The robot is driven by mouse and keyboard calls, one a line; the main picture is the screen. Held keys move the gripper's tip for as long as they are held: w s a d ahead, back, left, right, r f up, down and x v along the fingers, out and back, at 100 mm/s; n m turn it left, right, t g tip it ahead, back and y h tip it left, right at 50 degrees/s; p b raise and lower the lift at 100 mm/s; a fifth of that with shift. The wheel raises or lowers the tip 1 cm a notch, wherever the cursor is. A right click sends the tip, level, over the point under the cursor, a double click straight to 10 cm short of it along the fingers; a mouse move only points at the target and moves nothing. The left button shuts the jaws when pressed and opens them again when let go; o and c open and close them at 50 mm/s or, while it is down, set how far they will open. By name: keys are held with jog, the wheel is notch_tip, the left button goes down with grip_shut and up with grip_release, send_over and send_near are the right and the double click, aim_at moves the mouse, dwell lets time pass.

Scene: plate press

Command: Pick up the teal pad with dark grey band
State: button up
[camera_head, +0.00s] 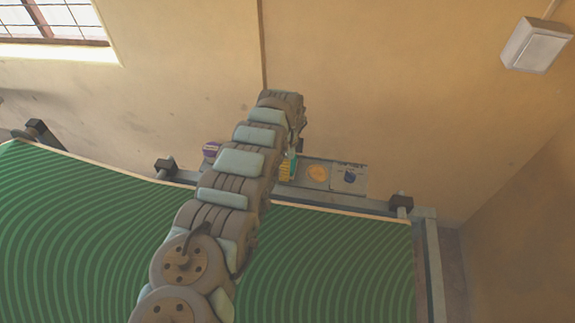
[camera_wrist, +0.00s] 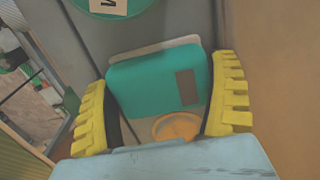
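The teal pad (camera_wrist: 150,82) is a rounded block with a dark grey-brown band (camera_wrist: 187,87) near its right end. It shows in the middle of the wrist view. My gripper (camera_wrist: 161,76) has two yellow ribbed fingers standing wide apart, one at each side of the pad. The pad's ends look very near the fingers; contact is not clear. In the head view my gripper (camera_head: 288,168) is mostly hidden behind my arm, with a bit of teal beside a yellow finger at the shelf.
A light plate edge (camera_wrist: 155,47) shows behind the pad. An orange disc (camera_wrist: 177,127) lies just below it; in the head view it sits on a grey tile, with a blue-marked tile (camera_head: 349,177) to its right. A purple item (camera_head: 211,150) stands left. The wall is close behind.

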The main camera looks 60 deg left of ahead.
jog(key=c, duration=0.3)
jog(key=shift+c, duration=0.2)
jog(key=shift+r, duration=0.1)
jog(key=shift+r, duration=1.4)
jog(key=shift+s+r, duration=0.15)
jog(key=shift+r, duration=0.2)
jog(key=shift+s+d+r+p, duration=0.2)
jog(key=shift+s+d+r, duration=0.1)
jog(key=shift+s+r, duration=0.4)
jog(key=shift+s+d+r+p, duration=0.15)
jog(key=shift+s+d+r, duration=0.15)
jog(key=shift+s+r, duration=0.35)
jog(key=s+d+r+p, duration=0.4)
jog(key=s+r+p, duration=0.2)
jog(key=s+p, duration=0.3)
jog(key=p, duration=0.4)
jog(key=shift+s+d+r+p, duration=0.2)
jog(key=shift+s+r+p, duration=0.15)
jog(key=shift+s, duration=0.05)
